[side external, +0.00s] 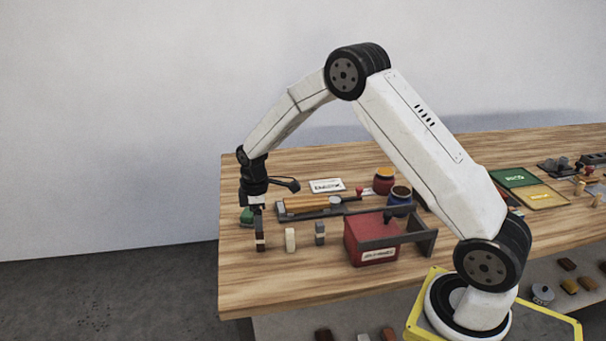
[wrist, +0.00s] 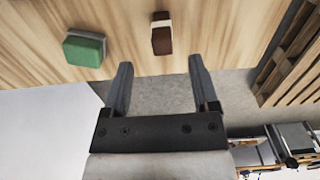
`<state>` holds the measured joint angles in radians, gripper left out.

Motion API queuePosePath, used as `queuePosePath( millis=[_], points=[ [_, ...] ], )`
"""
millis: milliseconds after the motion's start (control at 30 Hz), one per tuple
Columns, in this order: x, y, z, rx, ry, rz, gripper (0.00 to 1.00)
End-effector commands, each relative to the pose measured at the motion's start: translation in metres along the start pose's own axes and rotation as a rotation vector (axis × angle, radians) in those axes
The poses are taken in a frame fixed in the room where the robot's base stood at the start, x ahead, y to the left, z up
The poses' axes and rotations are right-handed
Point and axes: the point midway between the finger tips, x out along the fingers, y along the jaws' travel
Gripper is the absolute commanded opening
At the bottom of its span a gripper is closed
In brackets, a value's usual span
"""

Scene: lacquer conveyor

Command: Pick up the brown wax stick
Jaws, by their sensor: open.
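The brown wax stick (wrist: 162,40), dark brown with a pale band, stands on the wooden table in the wrist view. It lies just beyond my open gripper (wrist: 160,62), roughly in line with the gap between the two fingers. Nothing is between the fingers. In the side view the stick (side external: 260,243) stands upright near the table's left end, directly under my gripper (side external: 258,222), which points down. The fingers overlap its upper part there, so I cannot tell whether they touch.
A green-topped block (wrist: 84,50) sits left of the stick. In the side view a cream stick (side external: 290,240) and a grey stick (side external: 320,233) stand to its right, then a red box (side external: 372,240). The front left tabletop is clear.

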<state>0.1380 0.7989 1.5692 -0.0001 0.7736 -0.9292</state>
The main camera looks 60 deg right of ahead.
Motion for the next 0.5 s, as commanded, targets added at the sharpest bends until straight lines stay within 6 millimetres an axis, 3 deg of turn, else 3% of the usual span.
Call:
queuePosePath(
  millis=[200, 500],
  points=[
    [0.018, -0.001, 0.000, 0.001, -0.001, -0.001, 0.76],
    [0.024, -0.001, 0.000, 0.001, -0.001, -0.001, 0.76]
  ],
)
